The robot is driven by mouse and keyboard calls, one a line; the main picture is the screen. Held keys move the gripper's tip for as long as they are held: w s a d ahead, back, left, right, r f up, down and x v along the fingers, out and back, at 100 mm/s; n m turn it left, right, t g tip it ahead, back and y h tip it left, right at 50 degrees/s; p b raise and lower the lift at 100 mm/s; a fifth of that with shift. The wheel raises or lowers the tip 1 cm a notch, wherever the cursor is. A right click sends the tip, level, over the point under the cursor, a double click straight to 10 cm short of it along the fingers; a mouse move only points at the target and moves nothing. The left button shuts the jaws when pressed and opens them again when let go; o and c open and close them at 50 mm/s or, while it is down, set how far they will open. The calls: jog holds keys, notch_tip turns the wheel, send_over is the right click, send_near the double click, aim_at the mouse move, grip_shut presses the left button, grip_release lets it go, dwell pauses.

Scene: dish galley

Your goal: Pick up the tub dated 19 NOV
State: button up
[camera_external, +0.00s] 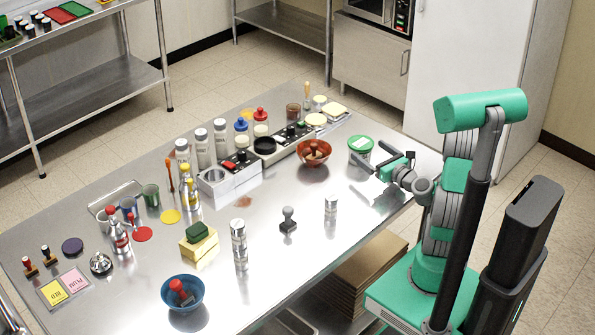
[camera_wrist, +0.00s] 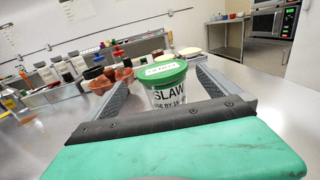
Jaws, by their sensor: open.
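The tub (camera_external: 360,147) is white with a green lid and stands upright near the right end of the steel table. In the wrist view the tub (camera_wrist: 168,88) shows black print reading SLAW and "USE BY 19"; the rest of the date line is hidden behind my gripper's dark front edge. The lid has a white label with writing too small to read. My gripper (camera_external: 370,155) is open and empty, its fingers pointing at the tub. In the wrist view one finger lies on either side of the tub, with gaps. I cannot tell how far it is between them.
A reddish-brown bowl (camera_external: 314,153) holding small items stands left of the tub. Cream lids (camera_external: 316,119) lie behind it. A shaker (camera_external: 331,207) and a dark stamp (camera_external: 288,219) stand toward the front. Bare steel surrounds them.

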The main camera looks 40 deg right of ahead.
aim_at(358, 144)
jog(key=w, duration=0.3)
jog(key=w+d, duration=0.1)
jog(key=w, duration=0.1)
jog(key=shift+w+d+r+p, duration=0.1)
jog(key=shift+w+d+p, duration=0.1)
jog(key=shift+w+p, duration=0.15)
jog(key=shift+c, duration=0.6)
jog(key=c, duration=1.5)
